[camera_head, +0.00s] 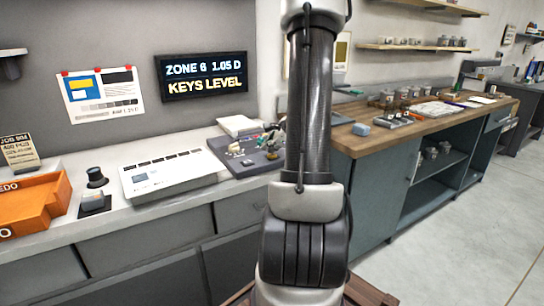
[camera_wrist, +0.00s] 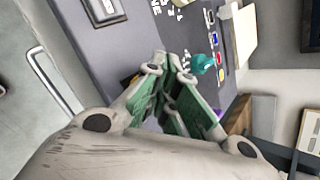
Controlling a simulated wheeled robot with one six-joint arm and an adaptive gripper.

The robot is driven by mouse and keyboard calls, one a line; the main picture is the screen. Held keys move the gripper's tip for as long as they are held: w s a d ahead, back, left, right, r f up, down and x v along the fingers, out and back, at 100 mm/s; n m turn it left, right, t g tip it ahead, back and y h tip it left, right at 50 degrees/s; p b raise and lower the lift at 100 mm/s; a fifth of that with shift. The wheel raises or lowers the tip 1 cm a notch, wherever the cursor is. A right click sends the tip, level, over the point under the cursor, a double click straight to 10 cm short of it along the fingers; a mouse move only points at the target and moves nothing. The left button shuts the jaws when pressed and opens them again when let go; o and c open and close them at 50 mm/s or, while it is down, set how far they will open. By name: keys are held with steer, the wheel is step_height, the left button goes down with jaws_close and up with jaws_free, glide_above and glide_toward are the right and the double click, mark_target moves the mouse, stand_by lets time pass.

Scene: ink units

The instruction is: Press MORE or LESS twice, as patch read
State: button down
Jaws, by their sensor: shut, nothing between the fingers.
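A dark display (camera_head: 203,77) on the wall reads "ZONE 6 1.05 D" and "KEYS LEVEL". The grey key console (camera_head: 246,152) lies on the counter, partly hidden behind my arm. In the wrist view the console (camera_wrist: 125,50) has white lettering, too cut off to read as MORE or LESS. A teal knob (camera_wrist: 203,63) and small red, blue and white keys (camera_wrist: 214,40) show near its edge. My gripper (camera_wrist: 172,62) is shut and empty, with its green-padded fingers over the console. I cannot tell whether its tips touch a key.
A white flat device (camera_head: 170,174) lies left of the console. Further left are a small grey instrument (camera_head: 95,203), a black cylinder (camera_head: 96,177), an orange tray (camera_head: 30,205) and a job card (camera_head: 19,152). A print sheet (camera_head: 102,94) hangs on the wall. A wooden bench (camera_head: 430,122) with small items stands right.

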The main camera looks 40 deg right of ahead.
steer(key=shift+f, duration=0.45)
stand_by(0.3)
steer(key=shift+r, duration=0.9)
steer(key=shift+r, duration=2.5)
step_height(320, 180, up, 4)
steer(key=shift+f, duration=0.1)
steer(key=shift+f, duration=0.1)
stand_by(0.4)
